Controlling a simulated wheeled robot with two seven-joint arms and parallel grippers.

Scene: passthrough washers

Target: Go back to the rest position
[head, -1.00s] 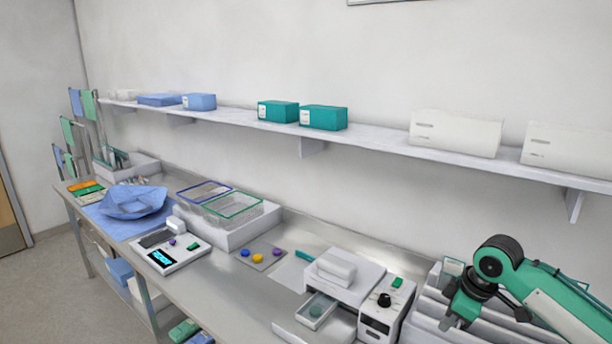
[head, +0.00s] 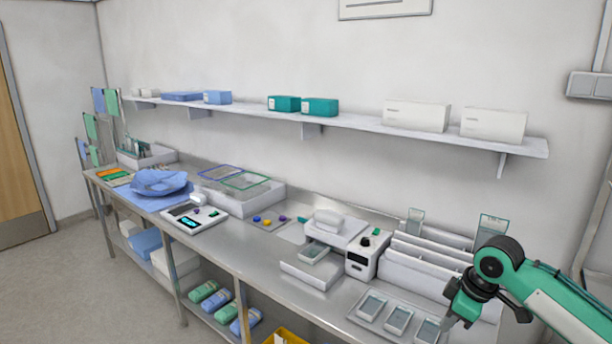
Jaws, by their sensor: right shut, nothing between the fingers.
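My right arm comes in from the right edge in the head view. My right gripper (head: 446,322) points down, shut and empty, beside a tray of small pale dishes (head: 397,319) on the steel bench (head: 236,237). It overlaps the rightmost dish in the picture; I cannot tell whether they touch. My left gripper is out of view.
A wall shelf (head: 362,125) runs above. Floor is clear at left.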

